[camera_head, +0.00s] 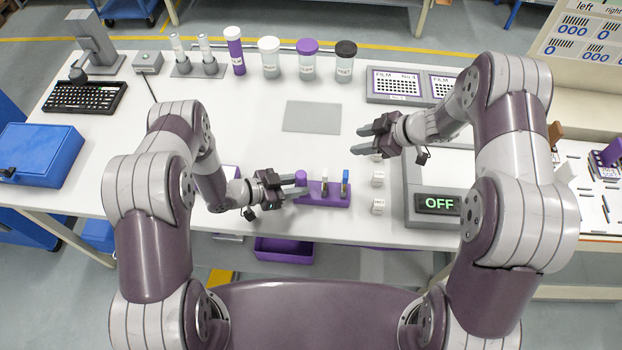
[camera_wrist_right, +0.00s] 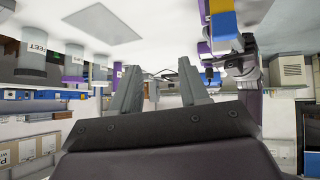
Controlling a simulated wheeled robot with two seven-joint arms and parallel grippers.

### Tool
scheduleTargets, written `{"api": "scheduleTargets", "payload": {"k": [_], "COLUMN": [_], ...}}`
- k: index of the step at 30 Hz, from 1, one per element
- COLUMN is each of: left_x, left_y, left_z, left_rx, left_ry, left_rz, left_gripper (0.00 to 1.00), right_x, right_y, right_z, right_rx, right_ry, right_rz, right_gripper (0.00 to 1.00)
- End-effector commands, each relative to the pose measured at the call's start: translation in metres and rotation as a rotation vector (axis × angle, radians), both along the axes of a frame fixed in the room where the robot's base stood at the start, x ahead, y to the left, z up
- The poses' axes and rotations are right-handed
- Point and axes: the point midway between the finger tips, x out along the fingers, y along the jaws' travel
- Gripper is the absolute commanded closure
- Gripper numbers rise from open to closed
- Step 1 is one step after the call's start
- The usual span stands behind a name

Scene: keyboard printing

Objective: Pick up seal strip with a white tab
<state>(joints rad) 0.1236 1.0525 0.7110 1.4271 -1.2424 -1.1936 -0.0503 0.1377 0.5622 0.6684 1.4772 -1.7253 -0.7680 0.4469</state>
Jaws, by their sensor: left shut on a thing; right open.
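A purple holder (camera_head: 335,199) stands near the front edge of the table. Two small upright pieces stand in it: one with a pale top (camera_head: 324,184) and a blue one (camera_head: 345,180). Which of them is a seal strip with a white tab is too small to tell. My left gripper (camera_head: 298,188) is shut at the holder's left end, by a round purple top (camera_head: 301,176). My right gripper (camera_head: 362,142) is open and empty, above the table and behind the holder to its right. Its two fingers (camera_wrist_right: 158,90) show apart in the right wrist view, with nothing between them.
Small white blocks (camera_head: 378,206) stand in a row right of the holder. A grey device reading OFF (camera_head: 438,204) stands further right. A grey mat (camera_head: 312,117) lies mid-table. Several canisters (camera_head: 308,60) stand behind it. A purple bin (camera_head: 283,251) is below the front edge.

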Motion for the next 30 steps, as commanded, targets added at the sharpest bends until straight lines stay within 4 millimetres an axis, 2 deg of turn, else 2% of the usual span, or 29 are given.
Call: {"api": "scheduleTargets", "payload": {"k": [1, 3, 4, 6, 8, 12, 15, 18, 20, 22, 27, 30], "left_x": [0.0, 0.0, 0.0, 0.0, 0.0, 0.0, 0.0, 0.0, 0.0, 0.0, 0.0, 0.0], "left_y": [0.0, 0.0, 0.0, 0.0, 0.0, 0.0, 0.0, 0.0, 0.0, 0.0, 0.0, 0.0], "left_z": [0.0, 0.0, 0.0, 0.0, 0.0, 0.0, 0.0, 0.0, 0.0, 0.0, 0.0, 0.0], "left_rx": [0.0, 0.0, 0.0, 0.001, 0.001, 0.001, 0.001, 0.001, 0.001, 0.0, 0.0, 0.0], "left_ry": [0.0, 0.0, 0.0, 0.0, 0.0, 0.001, 0.0, 0.001, 0.001, 0.0, 0.0, 0.0], "left_rz": [0.0, 0.0, 0.0, 0.0, 0.0, 0.0, 0.0, -0.001, -0.001, -0.001, 0.0, 0.0], "left_gripper": [1.0, 1.0, 1.0, 1.0, 1.0, 1.0, 1.0, 1.0, 1.0, 1.0, 1.0, 1.0], "right_x": [0.027, 0.063, 0.073, 0.081, 0.072, 0.018, -0.022, -0.049, -0.057, -0.061, -0.061, -0.061], "right_y": [0.003, -0.001, -0.003, -0.005, -0.002, 0.03, 0.059, 0.08, 0.086, 0.088, 0.088, 0.088], "right_z": [0.007, 0.019, 0.025, 0.036, 0.042, 0.05, 0.057, 0.063, 0.06, 0.049, 0.012, 0.0], "right_rx": [-0.052, -0.134, -0.165, -0.224, -0.26, -0.319, -0.349, -0.371, -0.377, -0.383, -0.382, -0.38], "right_ry": [-0.037, -0.06, -0.054, 0.003, 0.096, 0.394, 0.589, 0.717, 0.759, 0.779, 0.78, 0.778], "right_rz": [-0.115, -0.355, -0.464, -0.706, -0.888, -1.166, -1.251, -1.282, -1.29, -1.293, -1.295, -1.294], "right_gripper": [0.55, 0.55, 0.55, 0.55, 0.55, 0.55, 0.55, 0.55, 0.55, 0.55, 0.55, 0.55]}}
